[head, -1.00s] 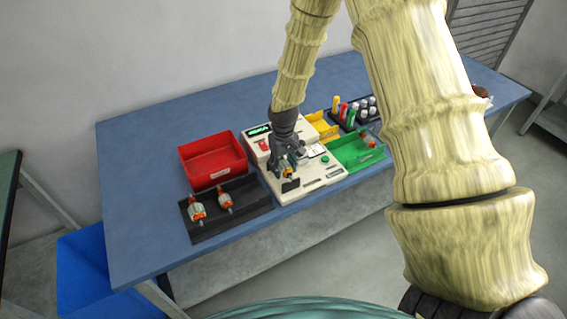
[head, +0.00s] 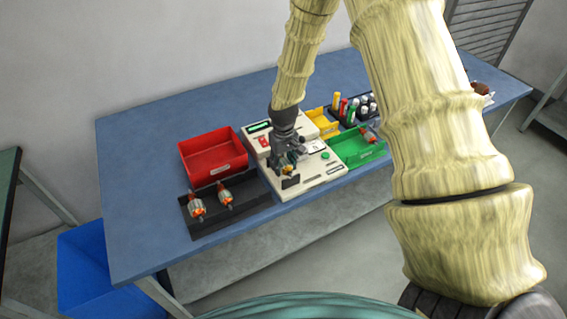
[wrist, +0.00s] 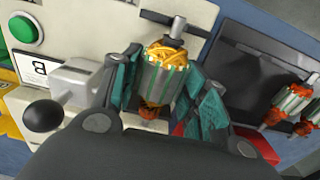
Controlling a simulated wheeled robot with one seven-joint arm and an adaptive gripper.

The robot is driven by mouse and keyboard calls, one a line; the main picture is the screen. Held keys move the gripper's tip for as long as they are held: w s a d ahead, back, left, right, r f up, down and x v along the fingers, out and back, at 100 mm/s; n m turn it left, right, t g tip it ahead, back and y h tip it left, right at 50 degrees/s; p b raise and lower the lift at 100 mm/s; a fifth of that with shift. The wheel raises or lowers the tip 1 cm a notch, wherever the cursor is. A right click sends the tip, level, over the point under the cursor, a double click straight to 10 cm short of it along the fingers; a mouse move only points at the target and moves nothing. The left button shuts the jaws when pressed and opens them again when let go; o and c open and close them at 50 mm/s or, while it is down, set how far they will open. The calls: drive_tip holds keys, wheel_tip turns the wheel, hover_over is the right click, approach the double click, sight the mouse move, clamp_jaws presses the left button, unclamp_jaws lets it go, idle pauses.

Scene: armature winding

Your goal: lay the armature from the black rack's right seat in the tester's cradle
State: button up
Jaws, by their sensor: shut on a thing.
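My gripper (head: 286,160) is over the front left of the cream tester (head: 312,184). In the wrist view my gripper (wrist: 162,88) has its teal fingers shut on an armature (wrist: 160,78) with a striped steel core, orange windings and a copper-coloured end. Its shaft points towards a dark bracket of the cradle (wrist: 160,18). I cannot tell whether the shaft touches the cradle. The far shaft end is hidden by my gripper. The black rack (head: 236,217) is left of the tester; two armatures (head: 197,208) (head: 225,197) sit in it, and its right part is empty.
A red bin (head: 213,170) stands behind the rack. A green bin (head: 358,154) and a yellow bin (head: 325,127) are right of the tester. In the wrist view, a lever with a black knob (wrist: 42,115) is close to the left finger. The blue table's left part is clear.

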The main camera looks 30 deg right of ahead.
drive_tip(key=shift+f, duration=0.35)
idle(0.5)
drive_tip(key=o, duration=1.3)
drive_tip(key=shift+o, duration=0.2)
wheel_tip(320, 180, up, 12)
idle(0.5)
